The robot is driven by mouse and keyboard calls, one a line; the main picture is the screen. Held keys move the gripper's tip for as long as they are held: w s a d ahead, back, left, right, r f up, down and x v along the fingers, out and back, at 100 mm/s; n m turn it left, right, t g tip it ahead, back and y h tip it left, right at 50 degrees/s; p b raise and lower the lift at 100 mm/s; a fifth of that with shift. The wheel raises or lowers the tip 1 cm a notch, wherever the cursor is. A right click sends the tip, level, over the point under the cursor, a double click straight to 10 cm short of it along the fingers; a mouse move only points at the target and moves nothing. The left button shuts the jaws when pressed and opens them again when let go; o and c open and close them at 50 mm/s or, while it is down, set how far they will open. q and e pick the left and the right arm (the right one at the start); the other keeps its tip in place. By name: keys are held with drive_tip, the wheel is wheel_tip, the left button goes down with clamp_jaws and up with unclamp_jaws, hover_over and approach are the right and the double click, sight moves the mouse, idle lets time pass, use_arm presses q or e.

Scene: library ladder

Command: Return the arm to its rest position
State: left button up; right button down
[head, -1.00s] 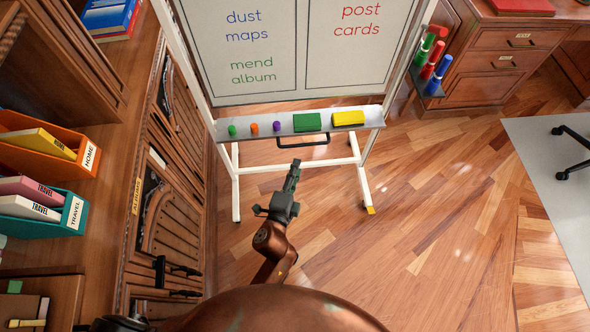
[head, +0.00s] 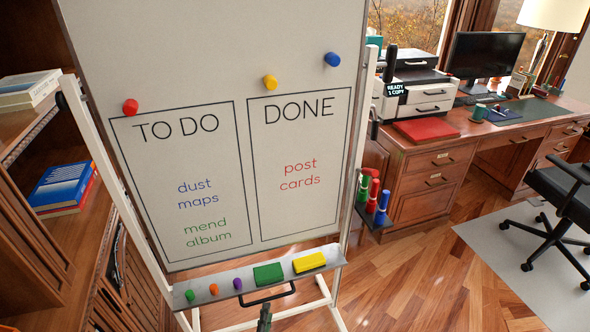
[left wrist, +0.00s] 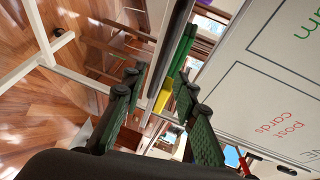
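My left gripper (head: 264,318) just shows at the bottom edge of the head view, below the whiteboard's tray (head: 230,285). In the left wrist view my left gripper (left wrist: 158,82) has its two fingers apart with nothing held between them. The tray and the yellow eraser (left wrist: 164,97) show beyond the gap. Most of the left arm is out of the head view. My right gripper is in neither view.
The whiteboard (head: 205,80) stands close ahead, with small coloured pieces, a green eraser (head: 268,274) and a yellow eraser (head: 309,262) on its tray. Wooden shelving (head: 40,255) is at left. A desk (head: 420,170) and chair (head: 565,190) are at right.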

sight(269, 298)
use_arm(q)
drive_tip(key=x, duration=0.6)
drive_tip(key=shift+w, duration=0.4)
drive_tip(key=shift+d, duration=0.1)
drive_tip(key=shift+w+a, duration=0.1)
drive_tip(key=shift+a, duration=0.15)
